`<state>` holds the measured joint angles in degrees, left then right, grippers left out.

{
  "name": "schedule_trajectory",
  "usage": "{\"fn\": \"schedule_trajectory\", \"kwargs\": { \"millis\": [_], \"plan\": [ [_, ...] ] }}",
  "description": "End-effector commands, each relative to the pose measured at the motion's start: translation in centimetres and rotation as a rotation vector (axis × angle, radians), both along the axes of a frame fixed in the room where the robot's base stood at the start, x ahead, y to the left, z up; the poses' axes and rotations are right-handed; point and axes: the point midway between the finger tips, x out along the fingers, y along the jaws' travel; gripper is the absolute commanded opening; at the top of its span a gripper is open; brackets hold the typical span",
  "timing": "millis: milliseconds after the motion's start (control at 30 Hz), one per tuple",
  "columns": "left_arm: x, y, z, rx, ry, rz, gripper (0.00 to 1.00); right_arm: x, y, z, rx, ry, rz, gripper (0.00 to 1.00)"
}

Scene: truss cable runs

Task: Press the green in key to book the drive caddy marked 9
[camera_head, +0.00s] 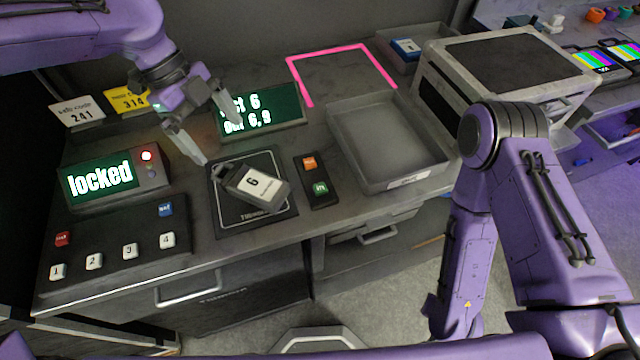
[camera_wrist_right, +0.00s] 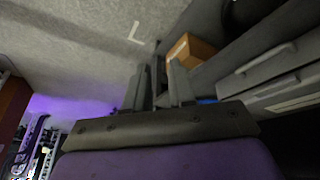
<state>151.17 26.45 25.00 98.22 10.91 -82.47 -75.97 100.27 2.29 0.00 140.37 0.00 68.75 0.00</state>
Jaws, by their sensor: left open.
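The green in key (camera_head: 320,187) sits on a small dark key block, below an orange key (camera_head: 309,162). A grey drive caddy (camera_head: 250,187) marked 6 lies tilted on the black square pad (camera_head: 226,213), left of the keys. No number 9 is readable on any caddy. The display (camera_head: 290,105) behind reads "6" at the end of its top line and "6,9" below. My left gripper (camera_head: 220,142) is open and empty above the desk, behind the caddy and in front of the display. My right gripper (camera_wrist_right: 160,85) is open and empty in the right wrist view.
A "locked" box (camera_head: 148,180) with numbered buttons in front stands left. An empty grey tray (camera_head: 440,160) is right of the keys; a pink outline (camera_head: 341,49) lies behind. A back tray (camera_head: 388,62) holds a blue-labelled item. A large grey case (camera_head: 432,55) stands right.

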Motion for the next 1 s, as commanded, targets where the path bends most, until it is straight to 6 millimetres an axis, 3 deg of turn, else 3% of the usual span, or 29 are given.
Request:
{"fn": "schedule_trajectory", "kwargs": {
  "millis": [33,67,1000],
  "plan": [
    [0.0,0.0,0.0,0.0,0.0,0.0,1.0,0.0,0.0,0.0,0.0,0.0,0.0,0.07],
    [0.0,0.0,0.0,0.0,0.0,0.0,1.0,0.0,0.0,0.0,0.0,0.0,0.0,0.0],
    [0.0,0.0,0.0,0.0,0.0,0.0,1.0,0.0,0.0,0.0,0.0,0.0,0.0,0.0]
  ]
}}
